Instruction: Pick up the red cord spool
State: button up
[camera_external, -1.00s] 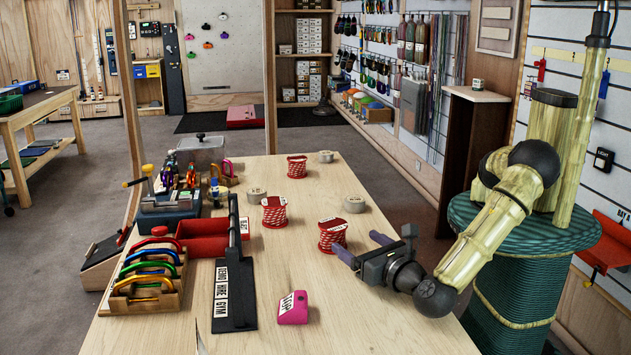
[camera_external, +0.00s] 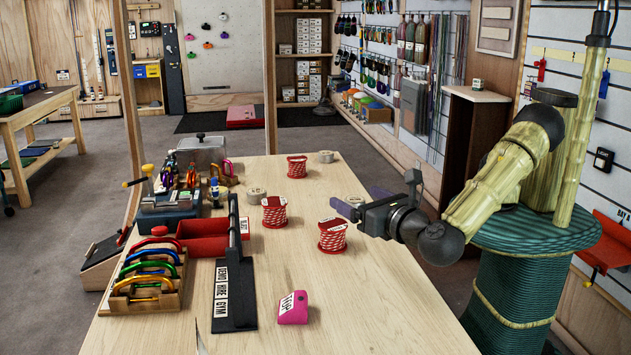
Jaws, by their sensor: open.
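Three red-and-white cord spools stand upright on the wooden table: a near one (camera_external: 333,236), a middle one (camera_external: 274,212) and a far one (camera_external: 297,167). The gripper hides the spot where a beige roll stood.
Other beige rolls stand on the table (camera_external: 375,320), one at the far end (camera_external: 326,156) and one left of centre (camera_external: 256,194). A black signed stand (camera_external: 236,290), a pink block (camera_external: 293,308) and a carabiner rack (camera_external: 145,285) occupy the left. The near right tabletop is clear.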

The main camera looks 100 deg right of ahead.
jog(key=w+d+n+t+y+p, duration=0.1)
jog(key=d, duration=0.1)
jog(key=w+d+f+n+t+y+p, duration=0.1)
jog(key=w+d, duration=0.1)
jog(key=d, duration=0.1)
jog(key=w+d+f+n+y+p, duration=0.1)
jog(key=d+n, duration=0.1)
jog(key=shift+w+d+f+t+y, duration=0.2)
jog(key=shift+w+d+t+y, duration=0.1)
jog(key=shift+d+t, duration=0.1)
jog(key=d+r+n+t+y+p, duration=0.1)
jog(key=d+r+n+y+p, duration=0.1)
jog(key=d+y+p, duration=0.3)
jog(key=b, duration=0.1)
send_near(285, 205)
jog(key=shift+v, duration=1.25)
jog(key=shift+d+f, duration=0.1)
jog(key=p+x, duration=0.2)
jog(key=x, duration=1)
jog(key=shift+w, duration=0.1)
